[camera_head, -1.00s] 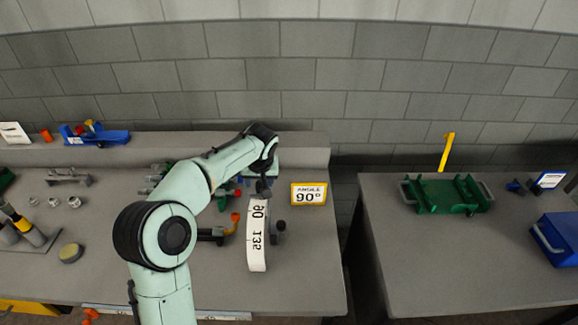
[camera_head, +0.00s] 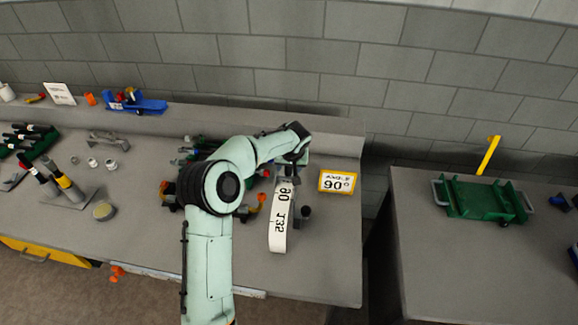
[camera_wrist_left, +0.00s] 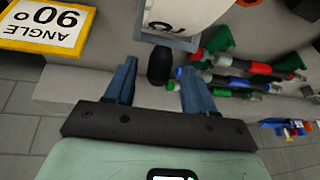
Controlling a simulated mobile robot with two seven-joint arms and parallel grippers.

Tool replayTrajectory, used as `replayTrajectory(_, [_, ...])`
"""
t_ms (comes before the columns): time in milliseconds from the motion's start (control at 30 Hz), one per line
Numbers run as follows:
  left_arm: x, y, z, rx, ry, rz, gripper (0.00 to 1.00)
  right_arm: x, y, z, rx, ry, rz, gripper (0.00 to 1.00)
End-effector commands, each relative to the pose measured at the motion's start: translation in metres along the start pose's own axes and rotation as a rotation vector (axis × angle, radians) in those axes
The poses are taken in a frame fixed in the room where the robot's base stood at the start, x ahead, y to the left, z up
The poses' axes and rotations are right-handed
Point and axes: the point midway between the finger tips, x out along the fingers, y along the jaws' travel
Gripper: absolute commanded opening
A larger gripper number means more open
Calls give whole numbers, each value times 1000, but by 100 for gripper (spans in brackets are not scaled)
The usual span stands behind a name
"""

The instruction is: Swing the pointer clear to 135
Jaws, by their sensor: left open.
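The white curved scale (camera_head: 280,222) with the marks 90 and 135 stands near the right end of the bench. It also shows at the top of the left wrist view (camera_wrist_left: 185,15). My left gripper (camera_head: 294,170) is at the scale's far end, by the 90 mark. In the left wrist view my left gripper (camera_wrist_left: 160,88) is open, with a finger on each side of a dark upright knob (camera_wrist_left: 160,66). Both fingers look apart from it. Whether this knob belongs to the pointer cannot be told; the pointer's arm is hidden. My right gripper is out of view.
A yellow-framed sign (camera_head: 338,181) reading ANGLE 90° stands right of the scale. Another dark knob (camera_head: 305,212) stands beside the scale. A gap separates the bench from the right table (camera_head: 430,265).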

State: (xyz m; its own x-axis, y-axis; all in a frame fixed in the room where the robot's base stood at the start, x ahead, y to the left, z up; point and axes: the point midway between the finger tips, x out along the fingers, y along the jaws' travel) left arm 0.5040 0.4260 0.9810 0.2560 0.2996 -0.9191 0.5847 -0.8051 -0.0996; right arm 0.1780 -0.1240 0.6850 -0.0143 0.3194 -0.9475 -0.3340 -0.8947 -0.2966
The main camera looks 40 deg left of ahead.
Motion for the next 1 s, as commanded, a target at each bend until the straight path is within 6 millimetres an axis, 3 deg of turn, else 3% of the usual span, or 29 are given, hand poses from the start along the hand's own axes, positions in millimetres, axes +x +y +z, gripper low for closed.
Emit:
replayTrajectory(400, [9, 0, 0, 1, 1, 0, 55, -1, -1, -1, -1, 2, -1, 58])
replayTrajectory(567, [9, 0, 0, 1, 1, 0, 2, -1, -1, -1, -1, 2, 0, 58])
replayTrajectory(1000, [9, -2, 0, -2, 12, 1, 0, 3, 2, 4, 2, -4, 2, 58])
